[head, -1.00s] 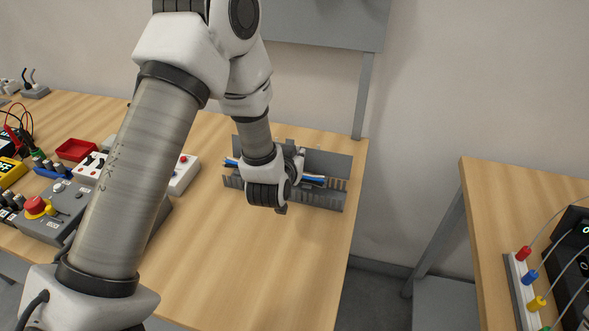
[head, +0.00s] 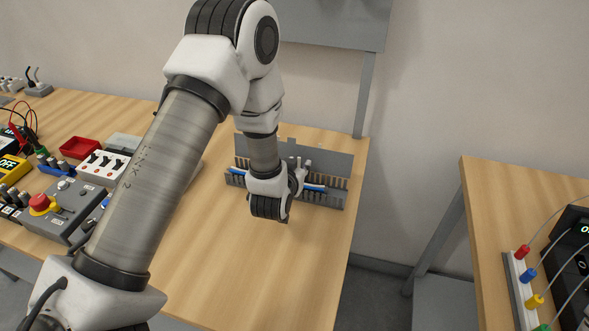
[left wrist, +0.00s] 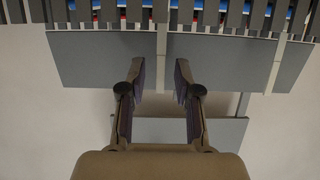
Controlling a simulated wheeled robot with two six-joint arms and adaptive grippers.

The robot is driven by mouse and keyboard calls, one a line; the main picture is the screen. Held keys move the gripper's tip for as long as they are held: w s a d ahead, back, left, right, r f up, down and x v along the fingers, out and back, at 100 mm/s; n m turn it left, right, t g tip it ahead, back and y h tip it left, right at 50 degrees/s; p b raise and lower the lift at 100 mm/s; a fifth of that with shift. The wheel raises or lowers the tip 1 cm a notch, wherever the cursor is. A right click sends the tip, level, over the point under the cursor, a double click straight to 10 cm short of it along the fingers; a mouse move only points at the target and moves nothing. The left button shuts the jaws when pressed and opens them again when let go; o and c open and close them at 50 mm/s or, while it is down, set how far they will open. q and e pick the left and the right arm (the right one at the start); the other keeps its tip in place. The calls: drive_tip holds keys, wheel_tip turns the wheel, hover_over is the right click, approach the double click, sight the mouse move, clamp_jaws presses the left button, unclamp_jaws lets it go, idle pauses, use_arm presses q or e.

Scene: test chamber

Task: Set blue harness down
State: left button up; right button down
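The blue harness (head: 313,188) lies along a grey slotted wiring duct (head: 327,198) on the wooden bench, its middle hidden behind my left wrist. Its blue also shows behind the duct's slats at the top of the left wrist view (left wrist: 195,14), with a red strip beside it. My left gripper (head: 297,176) is at the duct in the head view, its fingers partly hidden. In the left wrist view my left gripper (left wrist: 160,78) is open, with nothing between its fingertips, and the harness is clear of them. My right gripper is not in view.
A grey box with a red button (head: 40,203), a white switch panel (head: 103,163) and a red tray (head: 80,148) stand on the left of the bench. The bench front below the duct is clear. A second table (head: 490,215) stands right, across a gap.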

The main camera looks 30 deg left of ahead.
use_arm(q)
drive_tip(key=p+v, duration=0.7)
drive_tip(key=v, duration=0.5)
idle(0.4)
